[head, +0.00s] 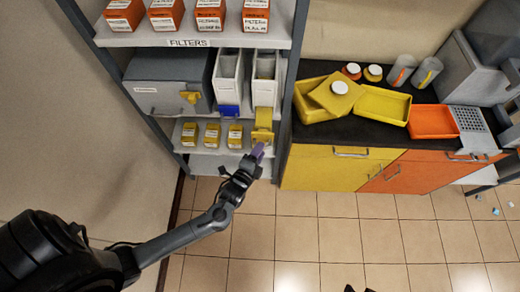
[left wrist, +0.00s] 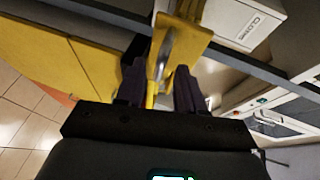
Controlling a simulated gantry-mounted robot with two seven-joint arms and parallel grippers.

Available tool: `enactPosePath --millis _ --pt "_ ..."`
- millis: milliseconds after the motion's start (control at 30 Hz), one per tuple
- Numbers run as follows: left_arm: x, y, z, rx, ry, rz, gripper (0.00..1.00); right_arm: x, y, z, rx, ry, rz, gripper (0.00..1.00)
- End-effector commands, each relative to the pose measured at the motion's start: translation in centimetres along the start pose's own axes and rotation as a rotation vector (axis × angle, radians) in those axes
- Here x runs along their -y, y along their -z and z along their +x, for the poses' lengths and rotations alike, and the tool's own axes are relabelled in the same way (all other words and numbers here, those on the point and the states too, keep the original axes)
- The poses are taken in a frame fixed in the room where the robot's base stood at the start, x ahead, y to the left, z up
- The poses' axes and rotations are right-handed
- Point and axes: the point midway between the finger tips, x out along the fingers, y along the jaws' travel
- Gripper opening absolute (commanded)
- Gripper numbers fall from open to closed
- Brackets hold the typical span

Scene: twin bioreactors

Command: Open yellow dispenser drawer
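The yellow dispenser drawer (head: 263,127) sits at the foot of the right white dispenser (head: 264,92) on the middle shelf. In the left wrist view the yellow drawer (left wrist: 190,35) shows its handle (left wrist: 163,58) pointing toward the gripper. My left gripper (head: 259,151) is just in front of and below the drawer. In the left wrist view its two dark fingers (left wrist: 160,85) are apart, one on each side of the handle. I cannot tell whether they touch it. Only small dark tips, probably of my right gripper (head: 358,289), show at the bottom edge of the head view.
A second dispenser with a blue drawer (head: 229,112) stands to the left, beside a grey box (head: 165,82). Several small yellow boxes (head: 212,134) stand on the shelf below. The yellow cabinet (head: 325,168) is close on the right. The tiled floor in front is clear.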

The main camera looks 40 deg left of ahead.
Motion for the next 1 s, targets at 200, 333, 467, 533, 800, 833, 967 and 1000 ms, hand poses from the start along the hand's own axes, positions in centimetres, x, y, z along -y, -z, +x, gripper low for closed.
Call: enactPosePath --millis 200,333,467,533,800,833,967,1000 --pt "-0.1 0.0 -3.7 0.000 -0.004 0.000 0.38 0.1 0.1 -0.3 -0.001 0.004 0.005 0.43" --pt "-0.1 0.0 -6.0 0.000 -0.003 0.000 0.38 0.1 0.2 -0.4 -0.001 0.005 0.006 0.43" --pt "-0.1 -0.1 -7.8 0.001 -0.003 0.000 0.38 0.1 0.2 -0.5 -0.001 0.005 0.006 0.43" --pt "-0.1 -0.1 -8.5 0.001 -0.003 0.000 0.38 0.1 0.2 -0.5 -0.001 0.005 0.005 0.43" --pt "0.0 0.0 -9.6 0.001 0.000 0.000 0.38 0.1 0.2 -0.5 -0.001 0.003 0.003 0.43" --pt "0.0 0.0 -9.6 0.001 0.000 0.000 0.38 0.1 0.2 -0.5 -0.001 0.003 0.002 0.43" --pt "0.0 0.0 -9.6 0.001 -0.001 0.000 0.38 0.0 0.2 -0.5 0.000 -0.001 -0.001 0.43" --pt "0.0 0.0 -9.6 0.001 -0.001 0.000 0.38 -0.1 0.2 -0.5 0.000 -0.001 -0.002 0.43"
